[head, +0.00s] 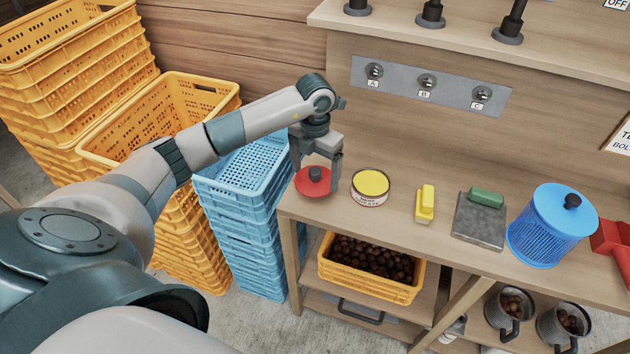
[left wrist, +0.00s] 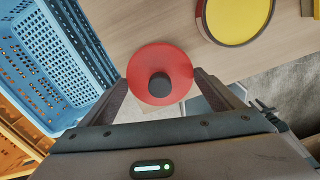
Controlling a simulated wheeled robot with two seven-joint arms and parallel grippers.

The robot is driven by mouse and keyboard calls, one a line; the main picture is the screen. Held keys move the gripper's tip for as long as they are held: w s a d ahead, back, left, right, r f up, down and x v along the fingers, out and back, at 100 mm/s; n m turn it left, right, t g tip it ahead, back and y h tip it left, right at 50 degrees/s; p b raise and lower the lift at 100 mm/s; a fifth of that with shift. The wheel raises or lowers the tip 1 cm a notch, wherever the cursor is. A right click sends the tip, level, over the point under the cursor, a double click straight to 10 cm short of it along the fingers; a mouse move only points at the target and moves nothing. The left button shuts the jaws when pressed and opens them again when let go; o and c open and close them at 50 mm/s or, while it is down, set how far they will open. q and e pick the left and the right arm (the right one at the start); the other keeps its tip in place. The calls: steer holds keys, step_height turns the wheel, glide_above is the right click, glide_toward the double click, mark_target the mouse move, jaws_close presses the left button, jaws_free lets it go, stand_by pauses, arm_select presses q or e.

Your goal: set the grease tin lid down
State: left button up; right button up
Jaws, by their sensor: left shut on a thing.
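The grease tin lid (head: 313,186) is a red disc with a dark knob, at the left end of the wooden bench top. It also shows in the left wrist view (left wrist: 160,60). My left gripper (head: 315,184) points down over it and is shut on it, with a finger on either side. Whether the lid touches the bench top or is held just above it, I cannot tell. The grease tin (head: 371,187), with yellow contents and a pale label, stands open just right of the lid, apart from it. My right gripper is not in view.
Right of the tin on the bench (head: 400,240) are a yellow block (head: 425,203), a grey plate (head: 479,222) with a green block (head: 486,197), and a blue lidded basket (head: 550,228). Blue crates (head: 240,215) and yellow crates stand left of the bench. A yellow crate of chestnuts sits below.

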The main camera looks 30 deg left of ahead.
mark_target(315, 181)
arm_select(q)
steer(key=shift+s+f+p, duration=0.1)
steer(key=shift+f+p, duration=0.35)
steer(key=shift+f, duration=0.1)
step_height(315, 181, down, 2)
steer(key=shift+p, duration=0.55)
steer(key=shift+f, duration=0.45)
steer(key=shift+f, duration=0.2)
steer(key=o, duration=0.9)
steer(key=shift+r, duration=0.1)
steer(key=shift+o, duration=0.2)
steer(key=shift+r, duration=0.15)
steer(key=shift+r, duration=0.1)
